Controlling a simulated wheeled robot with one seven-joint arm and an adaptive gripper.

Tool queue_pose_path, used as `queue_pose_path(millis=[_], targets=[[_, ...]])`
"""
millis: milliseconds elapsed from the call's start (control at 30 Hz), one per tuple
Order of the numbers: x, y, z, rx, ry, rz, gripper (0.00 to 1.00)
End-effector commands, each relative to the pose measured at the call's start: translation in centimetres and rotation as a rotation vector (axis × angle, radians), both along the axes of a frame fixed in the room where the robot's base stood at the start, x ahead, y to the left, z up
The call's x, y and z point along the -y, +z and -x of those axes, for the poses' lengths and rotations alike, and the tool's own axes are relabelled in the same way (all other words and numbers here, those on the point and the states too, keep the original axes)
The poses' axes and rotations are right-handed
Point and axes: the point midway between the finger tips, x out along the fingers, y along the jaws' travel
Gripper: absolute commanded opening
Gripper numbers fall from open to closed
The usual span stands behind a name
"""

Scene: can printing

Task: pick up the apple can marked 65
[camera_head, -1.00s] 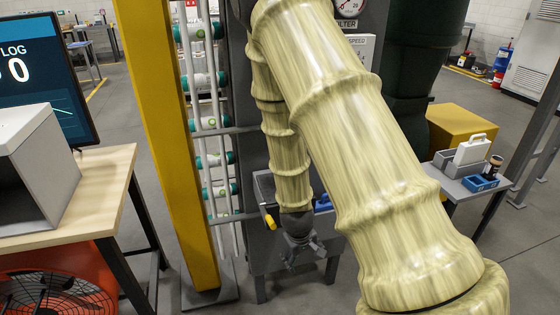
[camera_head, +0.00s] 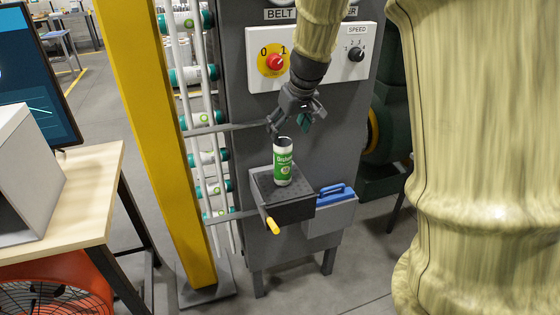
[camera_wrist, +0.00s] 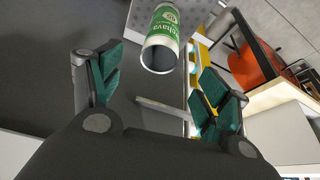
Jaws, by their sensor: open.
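A green and white can (camera_head: 283,168) stands upright on a small dark shelf (camera_head: 298,207) on the front of the grey machine. Its open dark top faces up, and no number can be read on it. My gripper (camera_head: 288,127) is open and empty just above the can, pointing down. In the wrist view the can (camera_wrist: 162,28) lies at the top of the picture, beyond the two green-padded fingers (camera_wrist: 160,88) and apart from them. Its rim faces the camera.
A yellow-tipped handle (camera_head: 272,225) sticks out below the shelf. A grey bin with a blue item (camera_head: 335,194) hangs to its right. A rack of similar cans (camera_head: 192,75) and a yellow post (camera_head: 155,130) stand left. A switch panel (camera_head: 310,58) is above.

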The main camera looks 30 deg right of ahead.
Motion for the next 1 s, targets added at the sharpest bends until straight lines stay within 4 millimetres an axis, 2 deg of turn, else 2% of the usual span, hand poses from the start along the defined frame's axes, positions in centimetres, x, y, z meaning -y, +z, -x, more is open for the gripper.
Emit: queue_pose_path(millis=[333,733,1000], targets=[[0.1,-3.7,-1.5,-0.002,0.0,-0.002,0.76],[0.0,-5.8,-2.3,-0.002,0.002,-0.002,0.76],[0.1,-8.8,-3.1,-0.002,0.002,-0.003,0.76]])
